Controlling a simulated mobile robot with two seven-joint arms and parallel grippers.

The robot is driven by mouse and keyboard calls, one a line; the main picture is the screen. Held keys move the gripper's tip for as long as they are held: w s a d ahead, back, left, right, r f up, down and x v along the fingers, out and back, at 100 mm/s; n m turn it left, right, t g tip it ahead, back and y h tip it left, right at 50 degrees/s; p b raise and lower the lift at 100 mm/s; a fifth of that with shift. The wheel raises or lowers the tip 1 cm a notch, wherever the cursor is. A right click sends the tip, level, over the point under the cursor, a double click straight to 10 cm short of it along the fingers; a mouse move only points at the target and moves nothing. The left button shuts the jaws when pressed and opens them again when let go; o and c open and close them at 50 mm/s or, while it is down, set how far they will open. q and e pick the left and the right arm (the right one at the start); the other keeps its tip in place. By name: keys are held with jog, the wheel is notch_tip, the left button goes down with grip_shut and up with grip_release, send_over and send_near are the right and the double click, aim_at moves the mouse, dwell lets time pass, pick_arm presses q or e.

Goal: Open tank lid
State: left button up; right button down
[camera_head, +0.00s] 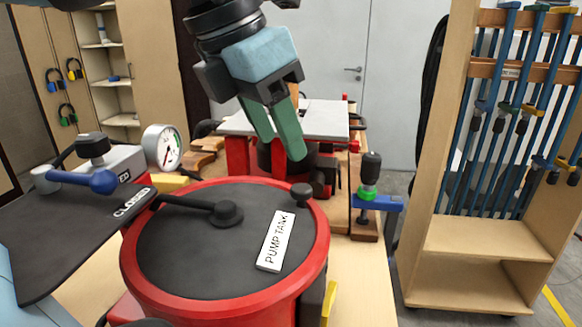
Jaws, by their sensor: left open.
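The round tank (305,283) has a red body and rim. Its dark flat lid (190,260) is down and bears a white "PUMP TANK" label (276,240). A black arm with a round knob (226,213) reaches over the lid from the left. A small black knob (301,191) sits at the lid's far right edge. My left gripper (282,148) has green fingers pointing down. It is open and empty, above and beyond the small knob, apart from the lid. My right gripper is not in view.
A pressure gauge (163,148) and a blue-handled valve (88,181) marked "CLOSED" stand left of the tank. A blue clamp (376,203) with a black handle is at its right. A red-framed machine (335,121) stands behind. A clamp rack (480,250) is at far right.

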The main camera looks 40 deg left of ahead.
aim_at(300, 188)
pick_arm(q)
jog(key=shift+d, duration=0.15)
jog(key=shift+x, duration=3.85)
jog(key=shift+c, duration=0.3)
grip_shut()
